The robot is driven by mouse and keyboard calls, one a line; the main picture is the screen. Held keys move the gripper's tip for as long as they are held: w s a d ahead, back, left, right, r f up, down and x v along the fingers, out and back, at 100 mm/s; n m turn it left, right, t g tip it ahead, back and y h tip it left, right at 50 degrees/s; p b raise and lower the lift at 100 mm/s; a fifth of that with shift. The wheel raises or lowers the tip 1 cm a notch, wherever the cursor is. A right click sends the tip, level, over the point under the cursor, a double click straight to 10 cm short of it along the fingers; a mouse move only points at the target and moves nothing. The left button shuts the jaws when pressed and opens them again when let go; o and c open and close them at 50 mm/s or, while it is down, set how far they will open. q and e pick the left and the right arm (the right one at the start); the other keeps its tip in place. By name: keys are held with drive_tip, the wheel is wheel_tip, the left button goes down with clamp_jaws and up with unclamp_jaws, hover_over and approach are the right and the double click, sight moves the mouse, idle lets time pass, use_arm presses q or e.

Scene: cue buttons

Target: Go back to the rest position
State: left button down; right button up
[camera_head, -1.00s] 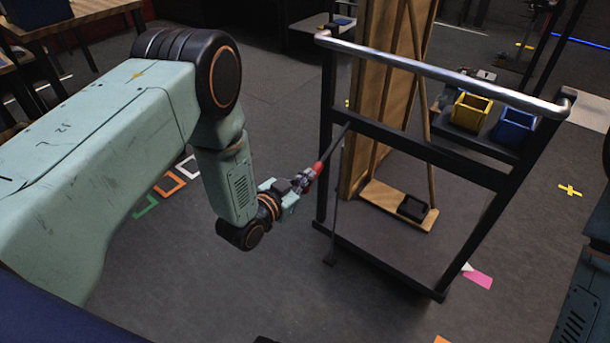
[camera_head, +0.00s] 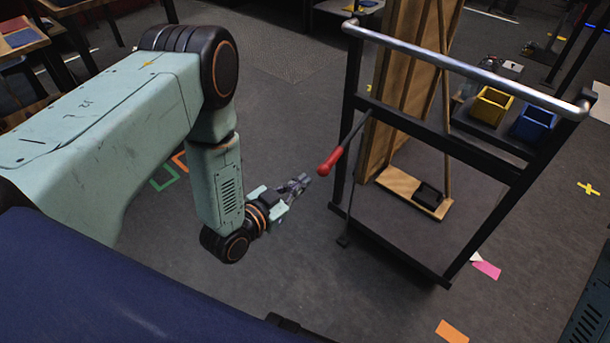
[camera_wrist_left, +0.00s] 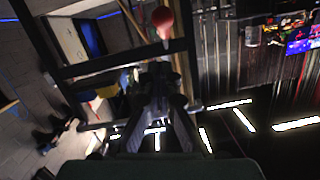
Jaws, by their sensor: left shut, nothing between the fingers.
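My left gripper (camera_head: 297,186) is shut and empty in the head view, at the end of the pale green arm. It is apart from the red-tipped lever (camera_head: 328,165) on the black metal frame, a little to the lever's left. In the left wrist view the shut fingers (camera_wrist_left: 160,75) point toward the frame, and the red knob (camera_wrist_left: 163,20) shows above them. My right gripper is not in view.
The black frame with its silver top rail (camera_head: 460,69) stands to the right. A wooden board (camera_head: 405,75) leans behind it. A yellow bin (camera_head: 491,105) and a blue bin (camera_head: 534,122) sit farther back. Bare grey floor lies below the gripper.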

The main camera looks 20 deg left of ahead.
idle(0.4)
use_arm(q)
drive_tip(key=s+a+f+n+g+y, duration=0.2)
drive_tip(key=s+f+n+g+y, duration=0.15)
drive_tip(key=s+f+g, duration=0.55)
drive_tip(key=s+n+g+y, duration=0.1)
drive_tip(key=s+g, duration=0.5)
drive_tip(key=s, duration=1.8)
drive_tip(key=shift+a+r+n, duration=0.15)
drive_tip(key=shift+r+n, duration=0.3)
drive_tip(key=shift+n, duration=0.4)
